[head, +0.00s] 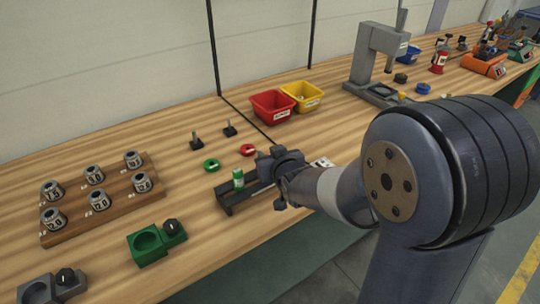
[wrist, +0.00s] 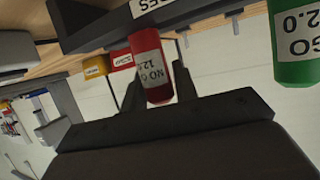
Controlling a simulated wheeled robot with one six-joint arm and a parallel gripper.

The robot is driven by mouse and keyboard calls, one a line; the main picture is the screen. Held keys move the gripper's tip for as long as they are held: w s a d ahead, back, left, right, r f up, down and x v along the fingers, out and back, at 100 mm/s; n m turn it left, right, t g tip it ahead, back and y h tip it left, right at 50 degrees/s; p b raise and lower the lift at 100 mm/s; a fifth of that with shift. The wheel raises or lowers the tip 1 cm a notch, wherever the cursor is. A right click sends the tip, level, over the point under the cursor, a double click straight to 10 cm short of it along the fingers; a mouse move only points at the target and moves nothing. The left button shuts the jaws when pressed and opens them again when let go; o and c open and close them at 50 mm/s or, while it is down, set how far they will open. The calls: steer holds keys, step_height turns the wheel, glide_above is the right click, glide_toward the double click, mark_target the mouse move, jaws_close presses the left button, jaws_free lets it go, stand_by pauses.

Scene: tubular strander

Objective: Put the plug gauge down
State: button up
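A red plug gauge (wrist: 150,66) with a white "NO GO" label shows in the wrist view between the two fingers of my gripper (wrist: 158,80). The fingers stand apart on either side of it; whether both press on it I cannot tell. Its far end meets the edge of the black rack (wrist: 90,22); whether it is seated there is hidden. A green plug gauge (wrist: 297,42) labelled "GO" is to the right in that view. In the head view the green gauge (head: 238,179) stands upright at the left of the rack (head: 228,198), and my gripper (head: 268,172) hides the red one.
A wooden board (head: 112,207) with several ring gauges is at the left. A green fixture (head: 150,243) is in front. Red (head: 272,106) and yellow (head: 303,95) bins and a grey stand (head: 370,60) are farther back.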

steer(key=o, duration=0.3)
steer(key=shift+s+r, duration=0.1)
steer(key=shift+r, duration=0.15)
steer(key=p+v, duration=0.1)
steer(key=v, duration=1)
steer(key=shift+s, duration=0.35)
steer(key=shift+w+d, duration=0.1)
steer(key=x, duration=1.1)
steer(key=shift+w+b, duration=0.3)
steer(key=shift+w+f, duration=0.1)
steer(key=shift+f, duration=0.2)
steer(key=shift+r, duration=0.1)
